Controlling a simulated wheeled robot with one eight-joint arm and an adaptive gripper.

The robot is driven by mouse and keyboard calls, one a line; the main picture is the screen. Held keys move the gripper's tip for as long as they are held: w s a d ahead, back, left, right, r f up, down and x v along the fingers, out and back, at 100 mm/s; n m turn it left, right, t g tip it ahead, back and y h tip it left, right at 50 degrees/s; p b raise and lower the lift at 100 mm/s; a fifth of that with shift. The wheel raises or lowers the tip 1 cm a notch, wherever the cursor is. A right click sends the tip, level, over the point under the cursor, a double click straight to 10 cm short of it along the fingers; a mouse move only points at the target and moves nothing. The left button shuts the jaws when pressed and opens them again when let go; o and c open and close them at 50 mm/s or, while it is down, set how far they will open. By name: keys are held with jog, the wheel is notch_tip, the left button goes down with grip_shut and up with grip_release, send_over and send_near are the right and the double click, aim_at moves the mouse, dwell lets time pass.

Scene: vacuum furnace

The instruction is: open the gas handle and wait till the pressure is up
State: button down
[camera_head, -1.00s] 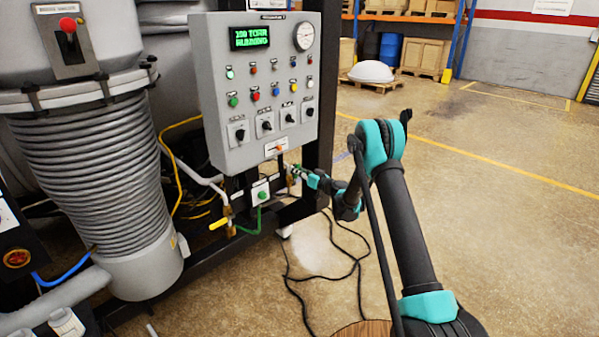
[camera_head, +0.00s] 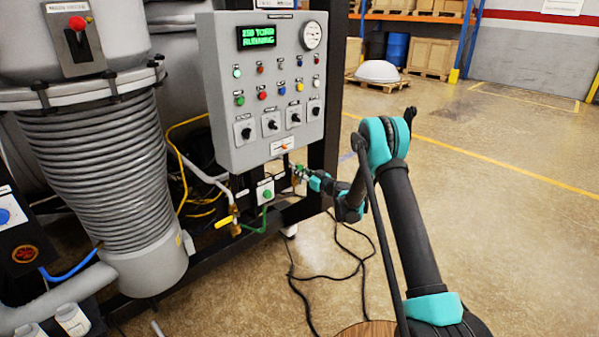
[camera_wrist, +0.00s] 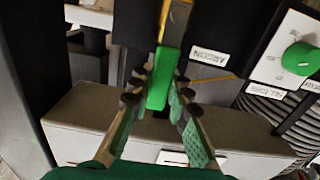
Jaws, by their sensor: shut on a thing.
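The green gas handle (camera_wrist: 163,75) sits on a brass valve body (camera_wrist: 176,20), beside a label that seems to read ARGON (camera_wrist: 209,55). My gripper (camera_wrist: 158,88) is shut on this handle, with a finger on each side. In the head view my gripper (camera_head: 304,175) is at the valve below the grey control panel (camera_head: 222,90); the handle is small and partly hidden there. The green display (camera_head: 256,37) seems to read 150 TORR, RUNNING; its first digit is blurred. The round pressure gauge (camera_head: 311,36) is too small to read.
A yellow-handled valve (camera_head: 226,221) and a box with a green knob (camera_head: 265,194) are left of my gripper; the knob shows in the wrist view (camera_wrist: 299,59). A ribbed grey column (camera_head: 97,170) stands left. Black cables (camera_head: 338,255) lie on the floor; the right side is clear.

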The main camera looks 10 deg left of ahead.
jog(key=c, duration=1.4)
grip_release()
jog(key=shift+s, duration=0.1)
jog(key=shift+d, duration=0.1)
jog(key=v, duration=1.2)
